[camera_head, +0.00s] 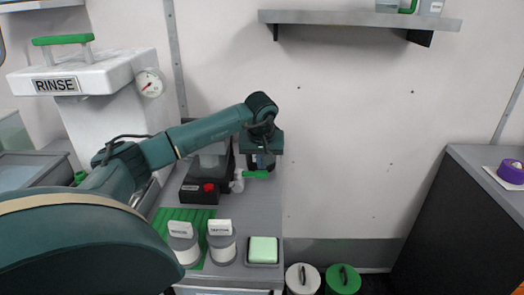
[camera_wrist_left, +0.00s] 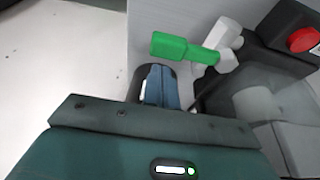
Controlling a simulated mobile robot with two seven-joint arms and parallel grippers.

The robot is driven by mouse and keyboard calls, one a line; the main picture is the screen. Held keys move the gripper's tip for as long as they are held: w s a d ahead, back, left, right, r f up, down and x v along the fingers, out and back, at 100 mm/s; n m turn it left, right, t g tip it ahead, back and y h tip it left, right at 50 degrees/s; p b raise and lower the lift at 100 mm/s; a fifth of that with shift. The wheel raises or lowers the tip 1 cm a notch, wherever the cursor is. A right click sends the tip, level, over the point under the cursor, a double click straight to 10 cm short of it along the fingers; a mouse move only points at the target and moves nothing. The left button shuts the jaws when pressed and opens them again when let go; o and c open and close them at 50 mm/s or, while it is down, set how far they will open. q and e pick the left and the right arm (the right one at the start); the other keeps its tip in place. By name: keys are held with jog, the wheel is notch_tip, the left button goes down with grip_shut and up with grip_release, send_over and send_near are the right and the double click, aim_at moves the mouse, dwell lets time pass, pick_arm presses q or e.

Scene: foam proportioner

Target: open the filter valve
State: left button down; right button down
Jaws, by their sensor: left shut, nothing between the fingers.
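The filter valve has a green lever handle (camera_wrist_left: 183,47) on a white valve body (camera_wrist_left: 226,40), at the side of a black unit on the counter. In the head view the green handle (camera_head: 256,174) shows just below my left gripper (camera_head: 262,162). My left gripper (camera_wrist_left: 160,80) is shut and empty. In the wrist view its fingers point toward the handle and lie just below it in the picture. I cannot tell whether they touch it. My right gripper is not in view.
The black unit (camera_head: 199,193) has a red button (camera_wrist_left: 303,40). Two labelled bottles (camera_head: 184,244) (camera_head: 222,243) and a green sponge (camera_head: 263,250) stand nearer on the counter. The RINSE tank (camera_head: 110,75) is at the left. Two lidded bins (camera_head: 302,279) (camera_head: 342,279) stand on the floor.

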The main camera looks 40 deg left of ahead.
pick_arm(q)
jog(key=shift+s+d, duration=0.45)
